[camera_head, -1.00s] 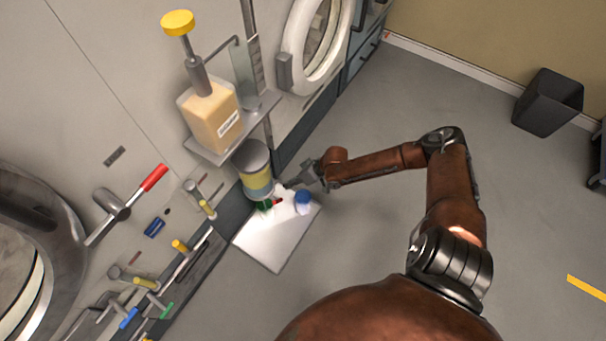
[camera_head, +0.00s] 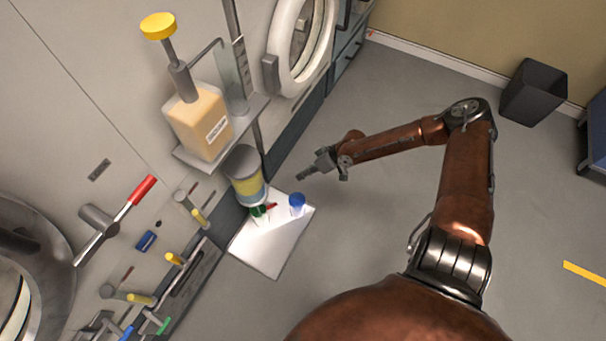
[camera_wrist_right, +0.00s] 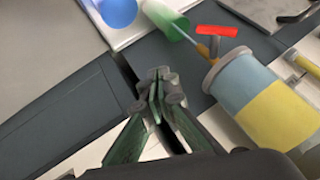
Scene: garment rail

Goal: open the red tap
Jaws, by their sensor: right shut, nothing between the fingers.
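The red tap (camera_wrist_right: 214,31) has a red T-shaped handle on a brass-coloured stem at the end of the canister (camera_wrist_right: 265,95) with blue and yellow layers. In the head view the tap (camera_head: 271,206) is a small red spot below the canister (camera_head: 246,174). A green cup (camera_wrist_right: 165,20) is close to the tap. My right gripper (camera_head: 304,174) is in the air to the right of the canister, apart from the tap. In the right wrist view its fingers (camera_wrist_right: 159,86) are together and empty. My left gripper is not in view.
A white board (camera_head: 268,248) with a blue cup (camera_head: 297,203) lies below the canister. A soap bottle with a yellow pump (camera_head: 205,122) stands on a shelf above. A red-handled lever (camera_head: 141,190) sits on the wall at left.

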